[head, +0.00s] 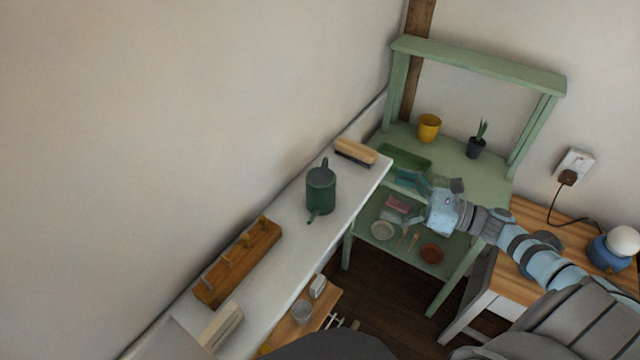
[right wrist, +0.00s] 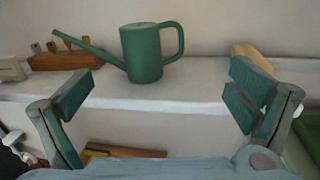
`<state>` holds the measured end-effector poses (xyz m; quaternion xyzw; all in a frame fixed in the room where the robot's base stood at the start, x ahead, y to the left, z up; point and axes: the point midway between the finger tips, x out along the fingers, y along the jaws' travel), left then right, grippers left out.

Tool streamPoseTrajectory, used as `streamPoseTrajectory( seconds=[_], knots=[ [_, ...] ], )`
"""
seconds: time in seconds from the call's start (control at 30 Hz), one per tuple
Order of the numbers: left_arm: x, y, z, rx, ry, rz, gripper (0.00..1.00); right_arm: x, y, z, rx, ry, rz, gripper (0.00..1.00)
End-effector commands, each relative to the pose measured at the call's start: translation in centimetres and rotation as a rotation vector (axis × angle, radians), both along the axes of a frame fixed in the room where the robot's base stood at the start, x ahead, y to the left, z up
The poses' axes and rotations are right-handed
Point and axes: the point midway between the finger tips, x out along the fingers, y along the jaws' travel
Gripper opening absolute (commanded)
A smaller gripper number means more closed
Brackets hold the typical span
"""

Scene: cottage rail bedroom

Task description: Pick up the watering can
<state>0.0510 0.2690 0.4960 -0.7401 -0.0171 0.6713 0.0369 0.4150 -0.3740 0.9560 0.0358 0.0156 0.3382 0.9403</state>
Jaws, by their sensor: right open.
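The dark green watering can (head: 321,192) stands upright on the white shelf (head: 272,262) along the left wall. In the right wrist view the watering can (right wrist: 143,54) has its spout to the left and its handle to the right. My right gripper (head: 412,183) is open and empty, to the right of the can and apart from it. In the right wrist view the fingers of my right gripper (right wrist: 165,98) are spread wide, with the can beyond them, between them in the picture. My left gripper is not in view.
A wooden brush (head: 356,151) lies on the shelf beyond the can, and a wooden peg rail (head: 238,262) lies on the nearer side. A green potting bench (head: 455,165) holds a yellow pot (head: 429,128) and a small potted plant (head: 477,142). A wooden table with a lamp (head: 612,249) stands right.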

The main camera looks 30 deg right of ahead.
Motion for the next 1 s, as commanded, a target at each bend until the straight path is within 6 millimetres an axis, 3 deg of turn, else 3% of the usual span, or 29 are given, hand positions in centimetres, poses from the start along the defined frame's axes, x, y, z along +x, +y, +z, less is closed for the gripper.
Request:
streamPoseTrajectory(
  seconds=[0.07,0.3,0.7,0.97,1.0],
  knots=[
    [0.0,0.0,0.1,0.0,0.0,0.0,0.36,0.2,1.3,1.3,-0.068,-0.068,0.06,1.0],
    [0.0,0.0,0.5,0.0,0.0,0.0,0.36,4.7,5.6,1.5,-0.07,-0.077,0.06,1.0],
    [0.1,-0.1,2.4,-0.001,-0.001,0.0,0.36,9.5,10.2,1.4,-0.068,-0.07,0.057,1.0],
    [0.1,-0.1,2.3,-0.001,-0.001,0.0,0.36,10.0,10.7,1.1,-0.071,-0.067,0.057,1.0],
    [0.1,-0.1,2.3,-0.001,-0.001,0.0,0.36,9.9,10.7,1.1,-0.071,-0.067,0.057,0.94]
  ],
)
